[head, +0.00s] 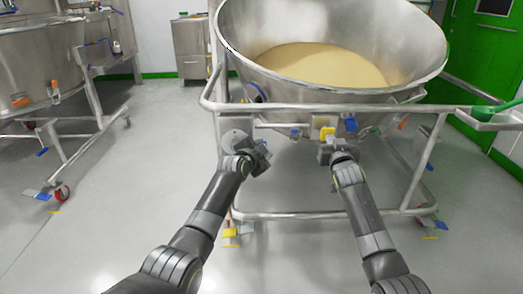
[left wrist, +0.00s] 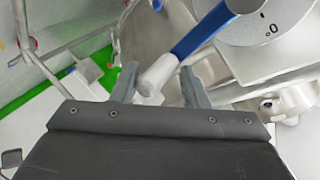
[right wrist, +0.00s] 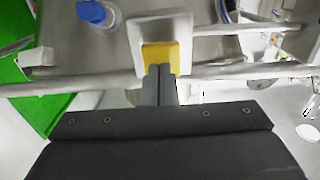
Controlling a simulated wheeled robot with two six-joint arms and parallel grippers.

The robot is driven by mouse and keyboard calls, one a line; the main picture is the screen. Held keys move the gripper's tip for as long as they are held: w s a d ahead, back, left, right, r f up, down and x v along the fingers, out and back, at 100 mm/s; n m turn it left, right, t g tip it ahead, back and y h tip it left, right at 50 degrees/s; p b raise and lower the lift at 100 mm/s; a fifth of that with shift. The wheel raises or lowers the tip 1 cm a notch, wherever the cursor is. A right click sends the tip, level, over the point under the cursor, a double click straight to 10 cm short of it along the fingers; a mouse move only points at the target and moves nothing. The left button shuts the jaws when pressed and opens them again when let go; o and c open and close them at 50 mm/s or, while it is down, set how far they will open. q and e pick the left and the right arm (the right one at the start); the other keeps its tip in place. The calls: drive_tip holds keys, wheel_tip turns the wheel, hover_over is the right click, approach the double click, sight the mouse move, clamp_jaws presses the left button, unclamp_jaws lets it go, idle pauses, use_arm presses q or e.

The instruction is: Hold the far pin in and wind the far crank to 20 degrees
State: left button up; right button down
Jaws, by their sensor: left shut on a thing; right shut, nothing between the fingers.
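The far crank has a blue arm (left wrist: 205,28) with a whitish grip at its end, beside a round grey dial (left wrist: 265,20) marked 0. In the left wrist view my left gripper (left wrist: 160,80) has its fingers on either side of the whitish grip (left wrist: 156,76) and is shut on it. In the head view the left gripper (head: 262,152) hides most of the crank. The yellow pin (right wrist: 160,55) sits in a pale frame. My right gripper (right wrist: 160,72) is shut and empty, with its fingertips at the yellow face; I cannot tell how deep the pin is pressed.
A steel bowl (head: 232,50) of pale powder stands above, on a tubular frame (head: 300,215). A blue knob (right wrist: 92,12) is left of the yellow pin in the right wrist view. A horizontal rail (right wrist: 80,88) runs close by the right fingers.

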use_arm(q)
drive_tip(key=shift+w+a+f, duration=0.1)
drive_tip(key=shift+a+f, duration=0.15)
drive_tip(key=shift+a, duration=0.15)
use_arm(e)
drive_tip(key=s, duration=0.5)
drive_tip(key=shift+d, duration=0.1)
use_arm(q)
drive_tip(key=o, duration=0.7)
drive_tip(key=shift+c, duration=0.2)
drive_tip(key=shift+o, duration=0.4)
drive_tip(key=shift+a, duration=0.2)
drive_tip(key=shift+s+d, duration=0.3)
drive_tip(key=shift+s, duration=0.05)
drive_tip(key=s, duration=0.9)
drive_tip(key=shift+s+d+r, duration=0.15)
drive_tip(key=shift+d, duration=0.2)
use_arm(e)
drive_tip(key=shift+w, duration=0.1)
use_arm(q)
drive_tip(key=shift+a, duration=0.1)
use_arm(e)
drive_tip(key=shift+f, duration=0.1)
